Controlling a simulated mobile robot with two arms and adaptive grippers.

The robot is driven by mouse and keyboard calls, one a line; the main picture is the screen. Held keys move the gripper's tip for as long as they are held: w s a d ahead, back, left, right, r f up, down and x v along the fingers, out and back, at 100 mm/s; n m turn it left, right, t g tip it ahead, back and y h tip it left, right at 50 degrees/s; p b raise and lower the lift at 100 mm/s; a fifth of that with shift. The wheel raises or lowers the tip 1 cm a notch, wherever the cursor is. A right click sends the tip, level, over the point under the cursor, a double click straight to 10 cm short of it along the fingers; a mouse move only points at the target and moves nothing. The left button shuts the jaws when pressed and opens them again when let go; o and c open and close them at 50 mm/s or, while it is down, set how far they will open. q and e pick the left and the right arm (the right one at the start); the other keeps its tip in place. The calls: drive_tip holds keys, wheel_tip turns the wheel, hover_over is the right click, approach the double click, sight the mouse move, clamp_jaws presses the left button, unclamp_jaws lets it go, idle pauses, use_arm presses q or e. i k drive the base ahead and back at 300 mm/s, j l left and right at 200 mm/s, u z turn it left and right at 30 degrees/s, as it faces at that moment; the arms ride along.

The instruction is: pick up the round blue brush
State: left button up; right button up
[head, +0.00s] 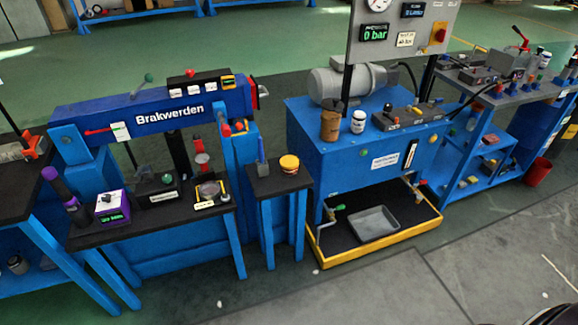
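A small blue upright item (262,162), with a slim top and a wider lower part, stands on the small black-topped stand (272,182) right of the Brakwerden bench. It looks like the round blue brush, but it is too small to be sure. A yellow-orange lidded jar (289,165) stands close to its right. Neither of my grippers can be made out in the head view.
The Brakwerden bench (150,226) to the left holds a purple box (113,206) and several devices. A blue pump unit (350,165) with a yellow-edged drip tray (385,252) stands to the right.

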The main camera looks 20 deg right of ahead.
sight(261, 154)
drive_tip(key=i+j+z, duration=0.25)
drive_tip(key=i, duration=0.25)
drive_tip(key=i+j+z, duration=0.2)
drive_tip(key=i+j, duration=0.15)
drive_tip(key=i, duration=0.1)
